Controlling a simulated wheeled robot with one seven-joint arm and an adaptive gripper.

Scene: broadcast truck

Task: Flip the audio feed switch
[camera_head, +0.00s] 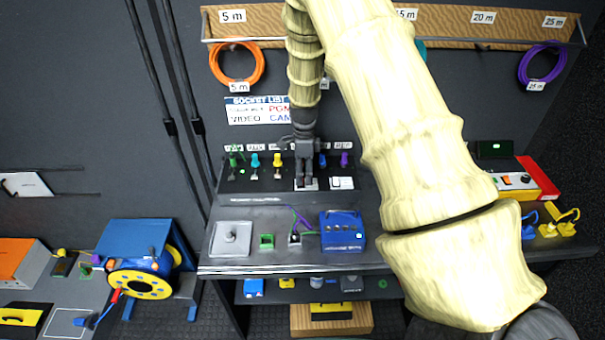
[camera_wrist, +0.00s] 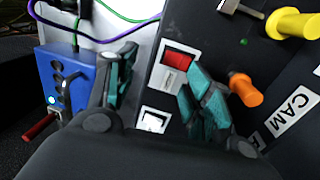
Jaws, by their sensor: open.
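My gripper (camera_head: 305,182) reaches down over the patch panel (camera_head: 235,190) at the back of the bench. In the wrist view its two teal-padded fingers (camera_wrist: 158,72) are apart, with nothing between the pads. A switch with a red upper part and white lower part (camera_wrist: 177,70) lies close to the right finger. A white switch (camera_wrist: 156,120) lies nearer my palm, between the finger bases. In the head view a white switch (camera_head: 342,183) sits just right of my gripper. I cannot read which switch is the audio feed.
An orange plug (camera_wrist: 245,90) and a yellow plug (camera_wrist: 292,23) stand up from the panel right of my fingers. A blue box (camera_head: 342,232) with cables stands in front of the panel. My arm hides much of the right side.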

